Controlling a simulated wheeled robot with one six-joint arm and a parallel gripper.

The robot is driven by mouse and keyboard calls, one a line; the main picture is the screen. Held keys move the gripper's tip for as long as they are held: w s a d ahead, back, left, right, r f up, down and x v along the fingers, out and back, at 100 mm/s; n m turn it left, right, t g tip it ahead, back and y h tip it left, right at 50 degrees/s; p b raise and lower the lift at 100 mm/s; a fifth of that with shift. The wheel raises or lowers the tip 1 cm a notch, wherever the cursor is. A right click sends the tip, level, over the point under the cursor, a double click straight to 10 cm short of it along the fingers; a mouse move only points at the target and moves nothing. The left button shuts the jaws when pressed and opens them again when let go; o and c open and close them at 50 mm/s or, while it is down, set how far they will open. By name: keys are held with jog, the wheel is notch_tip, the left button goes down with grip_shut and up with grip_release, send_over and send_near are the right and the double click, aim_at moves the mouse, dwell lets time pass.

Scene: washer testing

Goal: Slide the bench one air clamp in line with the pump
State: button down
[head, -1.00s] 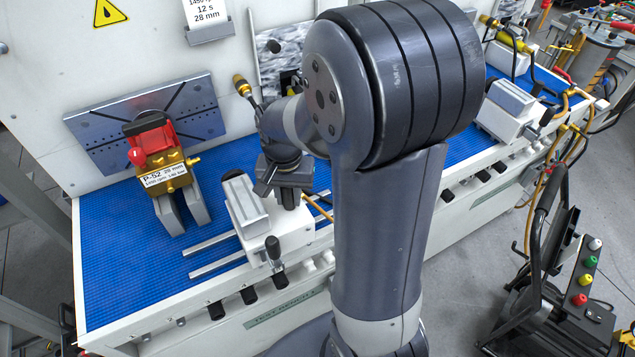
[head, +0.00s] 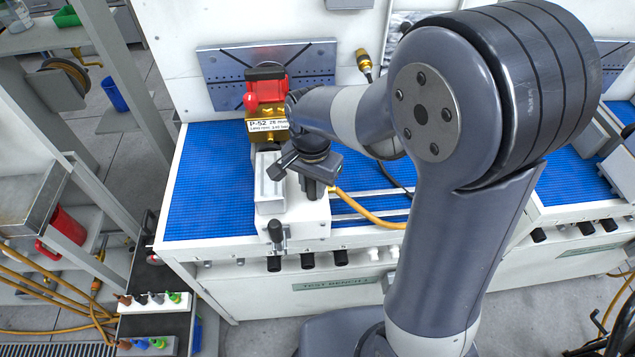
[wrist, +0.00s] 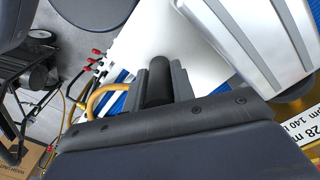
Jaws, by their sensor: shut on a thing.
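The bench one air clamp (head: 302,217), a white block with a grey jaw on top, sits on its rails on the blue bench mat, directly in front of the pump (head: 265,92). The pump is red and brass with a P-52 label; the clamp and my arm hide its lower part. My gripper (head: 316,188) is shut on the black post (wrist: 158,85) on the clamp's right side. The clamp also shows in the wrist view (wrist: 135,40), with its ribbed grey jaw at upper right. Contact between clamp and pump cannot be told.
The rails (head: 370,203) and a yellow hose (head: 365,216) run right of the clamp. A drilled backplate (head: 222,68) stands behind the pump. The mat (head: 205,195) is clear to the left. A black lever (head: 277,235) sticks out at the clamp's front.

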jog(key=shift+a, duration=0.15)
jog(key=c, duration=1.2)
grip_release()
jog(key=shift+a, duration=0.15)
jog(key=shift+r, duration=0.1)
notch_tip(320, 180, up, 11)
jog(key=shift+f+b, duration=0.15)
jog(key=shift+b, duration=0.2)
